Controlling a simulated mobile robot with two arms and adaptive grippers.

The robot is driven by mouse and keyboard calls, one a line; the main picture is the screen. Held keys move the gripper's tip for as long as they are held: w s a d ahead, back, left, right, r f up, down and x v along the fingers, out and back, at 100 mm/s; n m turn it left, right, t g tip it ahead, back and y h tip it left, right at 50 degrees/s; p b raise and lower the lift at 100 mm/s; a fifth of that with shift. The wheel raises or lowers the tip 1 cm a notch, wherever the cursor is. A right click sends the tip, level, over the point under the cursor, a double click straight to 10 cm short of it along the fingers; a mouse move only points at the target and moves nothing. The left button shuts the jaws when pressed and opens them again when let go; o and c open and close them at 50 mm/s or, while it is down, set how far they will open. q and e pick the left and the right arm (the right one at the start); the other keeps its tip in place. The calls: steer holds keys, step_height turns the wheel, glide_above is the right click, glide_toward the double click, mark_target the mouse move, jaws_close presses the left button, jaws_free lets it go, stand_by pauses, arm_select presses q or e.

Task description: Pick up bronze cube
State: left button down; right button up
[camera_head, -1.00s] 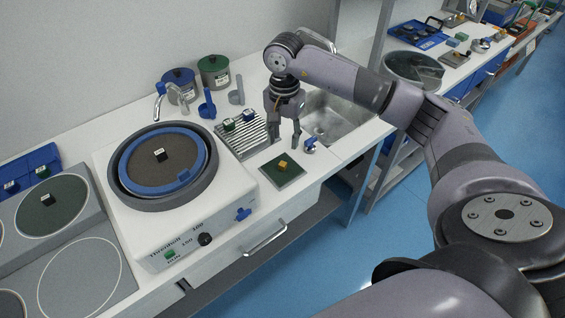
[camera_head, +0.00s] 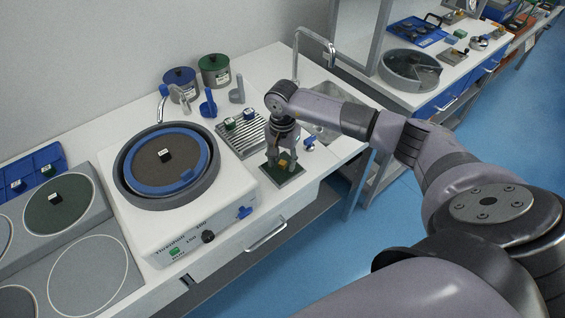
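The bronze cube (camera_head: 283,163) is a small golden-brown block on a dark green square pad (camera_head: 297,176) near the front edge of the white counter. My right gripper (camera_head: 281,161) points down over the pad, with its fingers apart, one on each side of the cube. I see no clear contact between fingers and cube, and the gripper partly hides the cube and pad. My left gripper is not in view.
A grinding machine (camera_head: 180,222) with a round blue-rimmed plate stands left of the pad. A ribbed rack (camera_head: 230,143) with small mounted samples lies behind it. A small blue-handled item (camera_head: 309,143) is close on the right, before the sink (camera_head: 325,128).

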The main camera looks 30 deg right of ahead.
steer(key=shift+c, duration=0.4)
jaws_close()
steer(key=shift+r, duration=0.1)
